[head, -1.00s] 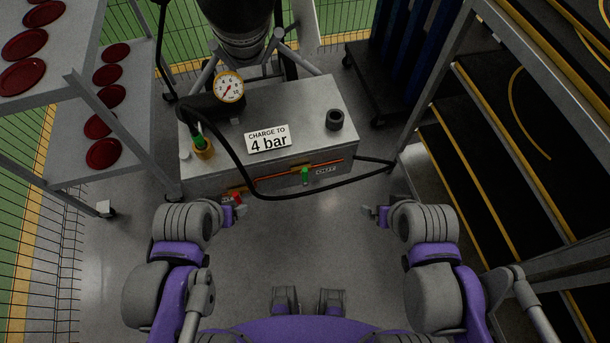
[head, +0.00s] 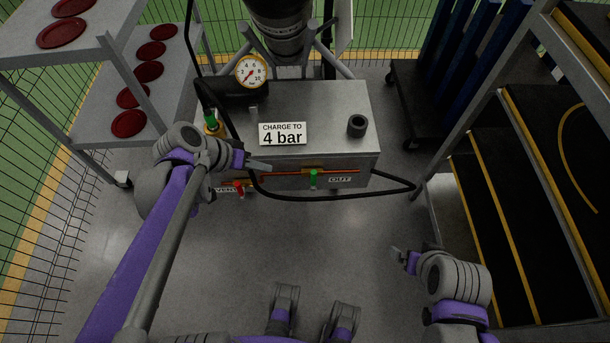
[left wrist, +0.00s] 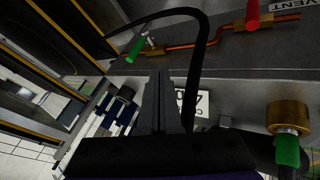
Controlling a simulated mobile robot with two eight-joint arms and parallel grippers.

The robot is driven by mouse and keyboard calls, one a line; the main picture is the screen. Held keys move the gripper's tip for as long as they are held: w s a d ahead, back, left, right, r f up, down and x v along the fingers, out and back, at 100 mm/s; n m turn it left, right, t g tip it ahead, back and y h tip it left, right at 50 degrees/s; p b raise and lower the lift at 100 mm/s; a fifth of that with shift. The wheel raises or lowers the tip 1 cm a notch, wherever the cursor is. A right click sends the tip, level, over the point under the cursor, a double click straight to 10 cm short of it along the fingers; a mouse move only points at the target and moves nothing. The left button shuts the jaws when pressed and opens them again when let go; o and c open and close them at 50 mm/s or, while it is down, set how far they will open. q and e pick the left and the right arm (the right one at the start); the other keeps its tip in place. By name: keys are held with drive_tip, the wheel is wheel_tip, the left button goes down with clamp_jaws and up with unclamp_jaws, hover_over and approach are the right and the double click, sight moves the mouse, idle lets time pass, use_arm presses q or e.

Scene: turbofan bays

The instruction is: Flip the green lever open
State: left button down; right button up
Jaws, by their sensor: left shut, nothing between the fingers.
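The green lever (head: 313,179) sits on the copper pipe along the front face of the grey metal box (head: 330,105), left of the OUT label. It hangs downward in the head view. In the left wrist view the green lever (left wrist: 136,48) is at upper left, beyond the fingertips and apart from them. My left gripper (head: 264,167) is shut and empty, near the box's front top edge, left of the green lever. Its closed fingers also show in the left wrist view (left wrist: 160,100). My right gripper (head: 398,254) is low at right, away from the box; its jaw state is unclear.
A red lever (head: 239,188) sits left on the same pipe. A black hose (head: 300,197) loops across the box front. The box carries a gauge (head: 252,72) and a "4 bar" sign (head: 282,134). Shelves with red discs stand left, a rack right.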

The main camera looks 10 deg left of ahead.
sight(314, 178)
use_arm(q)
drive_tip(key=shift+a, duration=0.1)
drive_tip(key=shift+f, duration=0.1)
drive_tip(key=w+d+f+b, duration=0.2)
drive_tip(key=w+d+f, duration=0.2)
drive_tip(key=d+f, duration=0.3)
drive_tip(key=shift+w+d+f, duration=0.2)
drive_tip(key=shift+d+f, duration=0.2)
drive_tip(key=shift+d, duration=0.35)
